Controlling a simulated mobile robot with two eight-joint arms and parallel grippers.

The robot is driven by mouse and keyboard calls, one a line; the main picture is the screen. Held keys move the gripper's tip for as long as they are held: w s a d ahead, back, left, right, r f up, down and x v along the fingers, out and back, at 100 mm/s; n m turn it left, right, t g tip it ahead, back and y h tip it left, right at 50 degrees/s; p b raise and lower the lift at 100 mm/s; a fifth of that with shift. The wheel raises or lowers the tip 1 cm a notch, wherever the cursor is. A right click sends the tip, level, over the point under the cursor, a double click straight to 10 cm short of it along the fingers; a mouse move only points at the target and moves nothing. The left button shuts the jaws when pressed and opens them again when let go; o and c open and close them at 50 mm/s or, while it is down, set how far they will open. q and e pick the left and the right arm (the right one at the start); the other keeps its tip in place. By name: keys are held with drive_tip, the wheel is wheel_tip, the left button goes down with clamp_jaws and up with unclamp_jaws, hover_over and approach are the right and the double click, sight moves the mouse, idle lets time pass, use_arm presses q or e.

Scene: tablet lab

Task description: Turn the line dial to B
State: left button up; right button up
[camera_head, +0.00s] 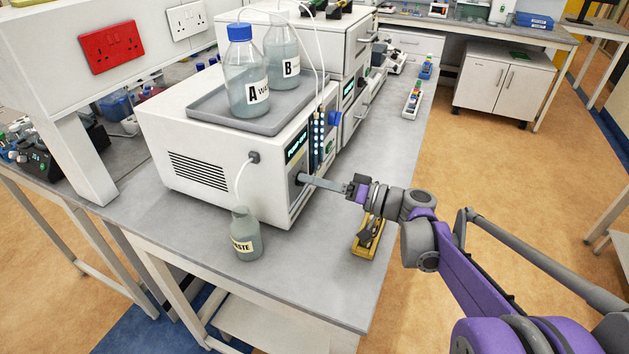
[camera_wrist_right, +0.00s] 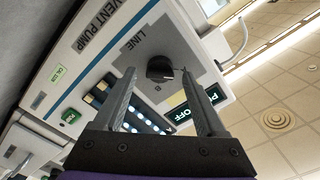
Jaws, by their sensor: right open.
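The line dial (camera_wrist_right: 160,69) is a black round knob on the white solvent pump (camera_head: 215,165), under the word LINE in the right wrist view. Its exact pointer setting is too small to tell. My right gripper (camera_head: 308,181) reaches in from the right at the pump's front face. In the wrist view the right gripper (camera_wrist_right: 158,74) is open, with its two grey fingertips on either side of the dial; I cannot tell whether they touch it. Bottles A (camera_head: 247,80) and B (camera_head: 281,50) stand in the grey tray (camera_head: 212,112) on top. My left gripper is not in view.
A waste bottle (camera_head: 245,236) stands beside the pump on the grey bench (camera_head: 300,270), with a tube running to it. A yellow object (camera_head: 368,240) lies below my right wrist. In the wrist view, the dark display (camera_wrist_right: 194,106) reads OFF. The bench front is mostly clear.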

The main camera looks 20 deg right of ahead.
drive_tip(key=shift+w+a, duration=0.15)
clamp_jaws()
idle(0.4)
drive_tip(key=shift+m, duration=0.4)
drive_tip(key=m+p, duration=0.2)
drive_tip(key=m, duration=1.5)
drive_tip(key=shift+f, duration=0.2)
